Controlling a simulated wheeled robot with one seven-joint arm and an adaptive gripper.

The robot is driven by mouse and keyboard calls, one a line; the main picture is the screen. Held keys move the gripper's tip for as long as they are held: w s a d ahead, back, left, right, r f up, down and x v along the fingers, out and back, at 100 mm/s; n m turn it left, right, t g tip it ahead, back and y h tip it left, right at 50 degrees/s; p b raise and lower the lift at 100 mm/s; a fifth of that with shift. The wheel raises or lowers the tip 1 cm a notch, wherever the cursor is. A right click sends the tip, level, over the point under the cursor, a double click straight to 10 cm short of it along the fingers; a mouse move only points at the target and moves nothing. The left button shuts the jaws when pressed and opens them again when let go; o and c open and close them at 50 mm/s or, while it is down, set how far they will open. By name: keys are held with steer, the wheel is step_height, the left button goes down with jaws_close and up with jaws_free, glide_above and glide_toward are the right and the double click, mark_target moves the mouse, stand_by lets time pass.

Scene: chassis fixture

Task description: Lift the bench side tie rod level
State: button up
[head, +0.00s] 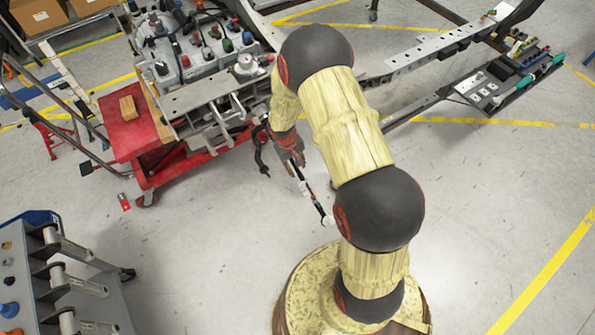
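My gripper (292,158) hangs at the end of my arm, just right of the engine stand. It is small in the head view, and I cannot tell whether its fingers are open or shut. A thin dark rod with pale and red markings (308,192), which looks like the tie rod, runs from beside the gripper down and right to a pale end near my arm. It is tilted in the picture. Its upper end is hidden at the gripper, so I cannot tell whether it is held. A black curved part (261,152) hangs left of the gripper.
A red wheeled stand (128,138) carries an engine assembly (195,50) at the upper left. A chassis frame (430,52) with an electronics tray (492,90) spans the upper right. A grey cart (95,300) with pegs stands at lower left.

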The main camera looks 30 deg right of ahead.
mark_target(297, 170)
steer(key=f, duration=0.2)
steer(key=f+b, duration=0.1)
steer(key=shift+d+f, duration=0.3)
steer(key=shift+f, duration=0.1)
steer(key=shift+c, duration=1.1)
jaws_close()
